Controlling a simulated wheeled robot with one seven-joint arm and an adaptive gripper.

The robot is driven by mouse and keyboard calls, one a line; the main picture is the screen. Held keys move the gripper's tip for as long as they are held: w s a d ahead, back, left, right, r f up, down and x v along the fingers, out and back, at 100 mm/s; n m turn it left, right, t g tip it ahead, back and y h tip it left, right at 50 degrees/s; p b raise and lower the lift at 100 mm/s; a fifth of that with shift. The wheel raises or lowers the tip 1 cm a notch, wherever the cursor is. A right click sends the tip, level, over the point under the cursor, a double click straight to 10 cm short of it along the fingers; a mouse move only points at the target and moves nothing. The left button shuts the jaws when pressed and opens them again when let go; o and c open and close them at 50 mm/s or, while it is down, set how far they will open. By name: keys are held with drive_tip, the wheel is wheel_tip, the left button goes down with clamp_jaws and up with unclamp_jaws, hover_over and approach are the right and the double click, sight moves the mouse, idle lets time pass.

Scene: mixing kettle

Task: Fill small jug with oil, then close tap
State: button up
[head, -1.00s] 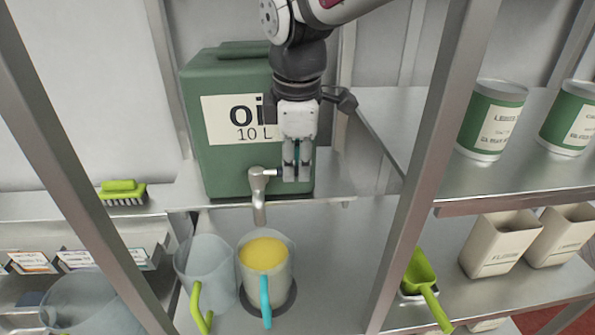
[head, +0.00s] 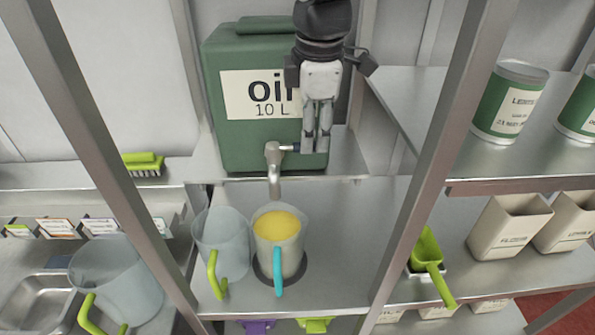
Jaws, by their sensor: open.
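The green oil canister (head: 235,145), labelled "oil 10 L", stands on the upper shelf. Its silver tap (head: 273,170) points down at the front, with a dark handle on its right side. No stream shows below the spout. A small clear jug with a cyan handle (head: 278,270) stands upright under the tap on a dark round disc and holds yellow oil (head: 278,224) near its top. My gripper (head: 316,150) is open, fingers pointing down, just right of the tap in front of the canister. Its fingers partly cover the tap's handle side; contact cannot be told.
An empty clear jug with a green handle (head: 222,245) stands left of the filled one. A larger clear jug (head: 115,285) is at lower left. Metal posts (head: 440,150) flank the shelf. A green scoop (head: 428,255) and cans (head: 508,105) are at right. A green brush (head: 143,163) lies left.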

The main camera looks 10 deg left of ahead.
drive_tip(key=r+p, duration=0.1)
drive_tip(key=r, duration=0.1)
drive_tip(key=s+r+p, duration=0.1)
drive_tip(key=r, duration=0.2)
drive_tip(key=shift+d, duration=0.2)
idle(0.6)
